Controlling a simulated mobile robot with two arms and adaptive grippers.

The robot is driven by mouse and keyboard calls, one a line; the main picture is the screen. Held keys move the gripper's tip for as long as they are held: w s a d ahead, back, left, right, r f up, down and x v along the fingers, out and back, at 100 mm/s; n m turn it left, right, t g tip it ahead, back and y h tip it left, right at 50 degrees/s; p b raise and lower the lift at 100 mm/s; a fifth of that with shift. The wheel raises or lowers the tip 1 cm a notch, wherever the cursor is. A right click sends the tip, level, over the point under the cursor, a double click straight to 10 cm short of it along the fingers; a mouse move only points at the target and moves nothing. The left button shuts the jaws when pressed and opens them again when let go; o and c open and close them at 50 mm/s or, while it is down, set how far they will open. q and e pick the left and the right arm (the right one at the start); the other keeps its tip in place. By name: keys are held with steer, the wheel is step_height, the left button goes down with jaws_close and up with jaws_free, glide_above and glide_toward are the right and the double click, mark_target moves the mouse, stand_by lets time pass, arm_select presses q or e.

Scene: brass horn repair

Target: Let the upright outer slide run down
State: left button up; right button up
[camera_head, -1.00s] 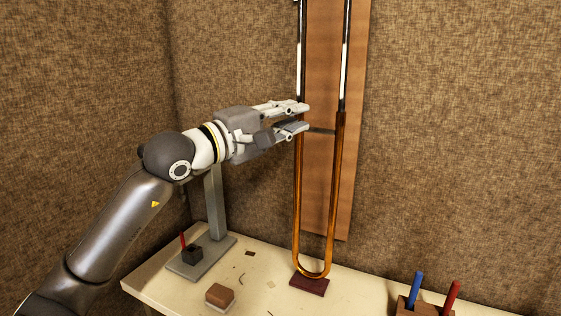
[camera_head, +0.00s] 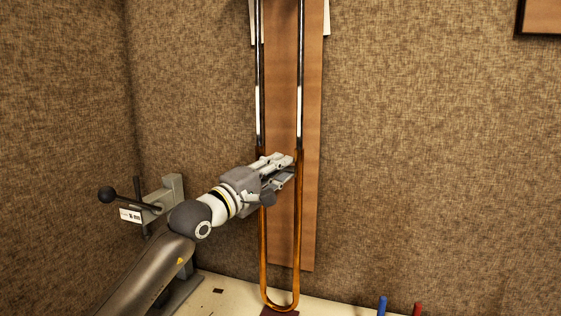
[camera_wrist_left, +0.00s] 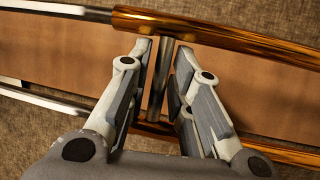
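The brass outer slide (camera_head: 264,240) stands upright, a long U with its bend low on the bench. Its two legs surround silver inner tubes (camera_head: 259,100) that run up out of view. A dark red block (camera_head: 279,313) shows at the bend; I cannot tell whether they touch. My left gripper (camera_head: 288,168) reaches across the upper part of the slide. In the left wrist view, its fingers (camera_wrist_left: 163,58) stand apart on either side of the silver cross brace (camera_wrist_left: 159,85) between the legs, with small gaps visible. My right gripper is not in view.
A brown board (camera_head: 310,200) hangs behind the slide on the fabric wall. A grey stand (camera_head: 172,190) with a black-knobbed lever is at the left. Blue (camera_head: 382,304) and red (camera_head: 417,308) handles stick up at the lower right. Little bench shows.

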arm_select(q)
steer(key=shift+w+d, duration=0.3)
jaws_close()
step_height(320, 180, up, 29)
steer(key=p, duration=0.8)
steer(key=shift+f, duration=0.15)
